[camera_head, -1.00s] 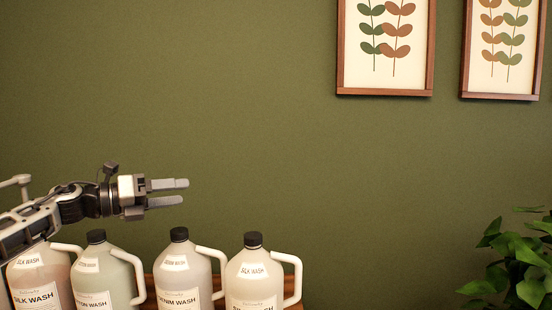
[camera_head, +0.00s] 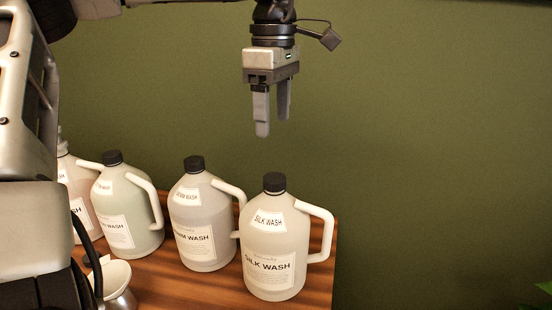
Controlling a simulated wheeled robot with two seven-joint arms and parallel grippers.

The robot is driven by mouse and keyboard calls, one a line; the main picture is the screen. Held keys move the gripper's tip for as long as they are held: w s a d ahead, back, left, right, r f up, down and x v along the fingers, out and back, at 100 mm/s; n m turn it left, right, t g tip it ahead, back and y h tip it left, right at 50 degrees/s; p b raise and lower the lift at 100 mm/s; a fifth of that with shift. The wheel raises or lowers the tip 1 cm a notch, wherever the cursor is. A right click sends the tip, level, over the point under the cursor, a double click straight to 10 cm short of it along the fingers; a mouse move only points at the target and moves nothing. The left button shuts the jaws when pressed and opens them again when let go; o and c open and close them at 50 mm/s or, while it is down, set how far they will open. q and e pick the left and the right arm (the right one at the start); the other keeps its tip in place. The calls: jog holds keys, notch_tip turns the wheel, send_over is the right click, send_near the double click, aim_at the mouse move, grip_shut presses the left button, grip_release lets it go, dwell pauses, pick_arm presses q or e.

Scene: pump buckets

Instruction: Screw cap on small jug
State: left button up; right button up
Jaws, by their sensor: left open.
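Several white jugs with black caps stand upright in a row on a wooden table. The nearest is a silk wash jug (camera_head: 268,240), with its black cap (camera_head: 274,183) on its neck. Left of it are a denim wash jug (camera_head: 200,215) and a pale green jug (camera_head: 122,215), both capped. One more jug (camera_head: 72,180) is partly hidden by my arm at the left. My left gripper (camera_head: 272,126) points down above the silk wash jug's cap, apart from it, open and empty. I cannot tell which jug is the small one. My right gripper is not in view.
The wooden table (camera_head: 190,285) ends at its right edge just past the silk wash jug. A white and metal vessel (camera_head: 115,285) stands at the lower left beside my arm. A green wall is behind; a plant (camera_head: 540,300) shows at the lower right.

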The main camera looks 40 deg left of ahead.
aim_at(274, 178)
pick_arm(q)
notch_tip(274, 178, down, 11)
jog(key=shift+w+f+p, duration=0.1)
jog(key=shift+f+p, duration=0.05)
jog(key=shift+p, duration=0.15)
jog(key=c, duration=1.1)
